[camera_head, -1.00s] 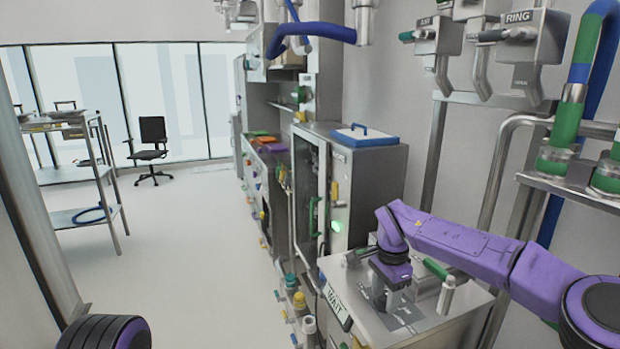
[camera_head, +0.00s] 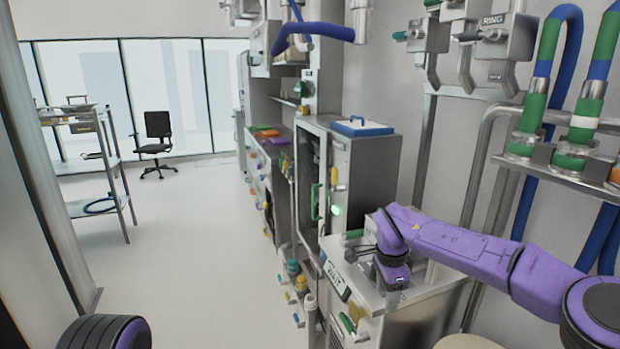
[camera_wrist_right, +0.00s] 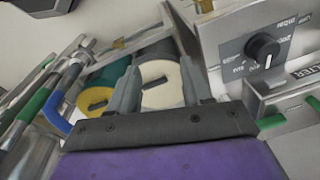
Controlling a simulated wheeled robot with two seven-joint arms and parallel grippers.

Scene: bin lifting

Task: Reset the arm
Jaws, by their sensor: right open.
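My right arm comes in from the right in the head view, purple and bent. Its gripper (camera_head: 391,296) points down over the steel cabinet with the WAIT sign (camera_head: 336,278). In the right wrist view the two grey fingers (camera_wrist_right: 157,88) stand apart with nothing held between them. Beyond the fingers are a white round lid (camera_wrist_right: 160,84) and a yellow-rimmed round lid (camera_wrist_right: 97,98), each with a dark slot. My left gripper is out of view; only a dark, round part of my left arm shows at the lower left.
A steel cabinet with a blue-edged tray (camera_head: 362,128) stands beyond the arm. Green and blue pipes (camera_head: 575,130) run along the right wall. A shelf cart (camera_head: 100,204) and a black chair (camera_head: 157,145) stand at the back left. The floor (camera_head: 200,240) is clear.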

